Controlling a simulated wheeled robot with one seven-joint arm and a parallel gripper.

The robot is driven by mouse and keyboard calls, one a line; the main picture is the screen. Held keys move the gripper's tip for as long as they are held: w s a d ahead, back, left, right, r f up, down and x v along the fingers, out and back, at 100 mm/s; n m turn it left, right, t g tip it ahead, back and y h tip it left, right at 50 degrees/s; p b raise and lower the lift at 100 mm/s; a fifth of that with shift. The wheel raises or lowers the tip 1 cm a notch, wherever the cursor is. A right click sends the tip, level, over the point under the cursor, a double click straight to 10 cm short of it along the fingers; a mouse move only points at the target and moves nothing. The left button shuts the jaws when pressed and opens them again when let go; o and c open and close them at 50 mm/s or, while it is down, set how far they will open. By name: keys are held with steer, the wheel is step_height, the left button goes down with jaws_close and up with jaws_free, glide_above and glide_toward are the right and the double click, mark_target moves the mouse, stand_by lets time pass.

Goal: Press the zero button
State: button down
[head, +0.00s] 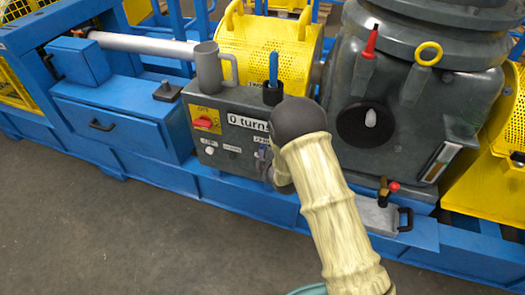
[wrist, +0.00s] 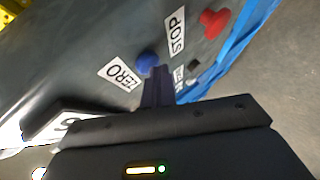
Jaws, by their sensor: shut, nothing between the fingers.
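The zero button is a round blue button (wrist: 148,61) next to a white ZERO label (wrist: 120,74) on a dark grey panel in the wrist view. My gripper (wrist: 158,72) is shut and empty, its fingertips close beside the blue button's lower right edge. I cannot tell whether they touch it. In the head view the grey control box (head: 222,160) stands behind my arm, which hides its right part. The zero button cannot be made out there.
The box also has a red switch on yellow (head: 204,122), a white button (head: 208,151) and a sign reading "0 turns" (head: 245,122). A large grey housing (head: 400,110) stands to the right.

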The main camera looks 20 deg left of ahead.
steer(key=shift+s, duration=0.1)
stand_by(0.3)
steer(key=shift+s, duration=0.8)
steer(key=s, duration=0.5)
steer(key=shift+a+b, duration=0.25)
steer(key=shift+b, duration=0.05)
